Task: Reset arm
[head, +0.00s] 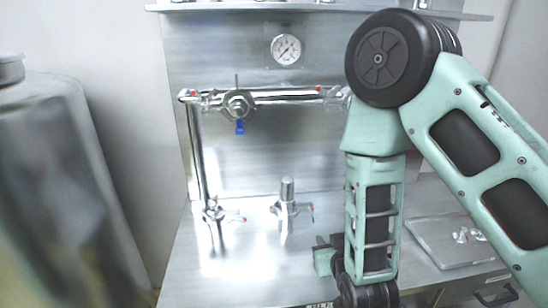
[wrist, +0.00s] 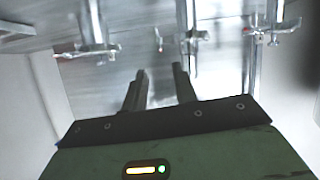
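My arm stands over the right side of the steel counter in the head view, bent at the elbow with its forearm hanging down. My gripper is low in the head view, mostly hidden by my forearm, so its fingertips do not show there. In the wrist view my gripper (wrist: 160,72) has two dark fingers set apart with a clear gap between them. Nothing is between the fingers. The fingers point toward the steel bench and its valves, and touch nothing that I can see.
A steel counter (head: 240,270) with a back panel carries a pipe with a blue-handled valve (head: 238,104), a gauge (head: 286,49) and two taps, one a squat tap (head: 287,197). A grey tray (head: 450,243) lies at right. A large blurred metal container (head: 60,190) stands at left.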

